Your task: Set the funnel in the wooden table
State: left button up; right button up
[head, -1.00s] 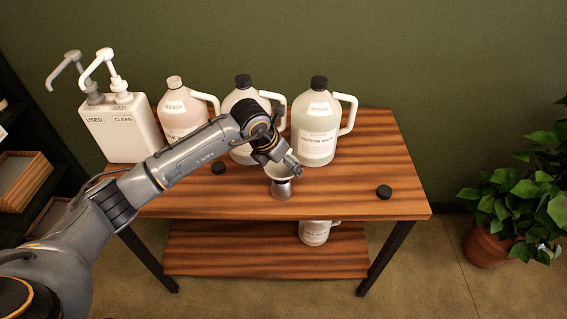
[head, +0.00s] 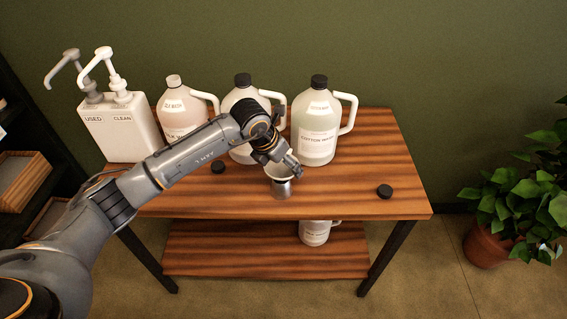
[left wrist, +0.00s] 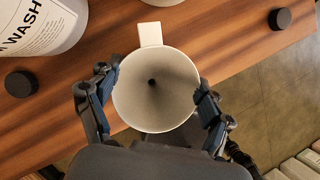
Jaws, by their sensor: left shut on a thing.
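The funnel (head: 282,189) is pale with a wide round mouth and a shiny grey lower part. It is upright over the front middle of the wooden table (head: 350,198); I cannot tell whether its bottom touches the tabletop. My left gripper (head: 290,169) is shut on the funnel. In the left wrist view the funnel (left wrist: 155,100) sits between the two fingers of the left gripper (left wrist: 155,95), with its dark hole in the middle and a flat tab on its far side. My right gripper is not in view.
A cotton wash jug (head: 317,135) and other jugs stand behind the funnel. A pump container (head: 122,130) is at the left. Black caps lie at the left (head: 218,167) and right (head: 384,191). The table's right front is mostly clear. A plant (head: 510,205) stands at the right.

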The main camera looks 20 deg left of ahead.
pick_arm(q)
jog(key=shift+f+b, duration=0.35)
jog(key=shift+f, duration=0.1)
jog(key=o, duration=1.1)
jog(key=shift+c, duration=0.2)
jog(key=shift+r, duration=0.1)
jog(key=v, duration=1.2)
jog(key=shift+a, duration=0.1)
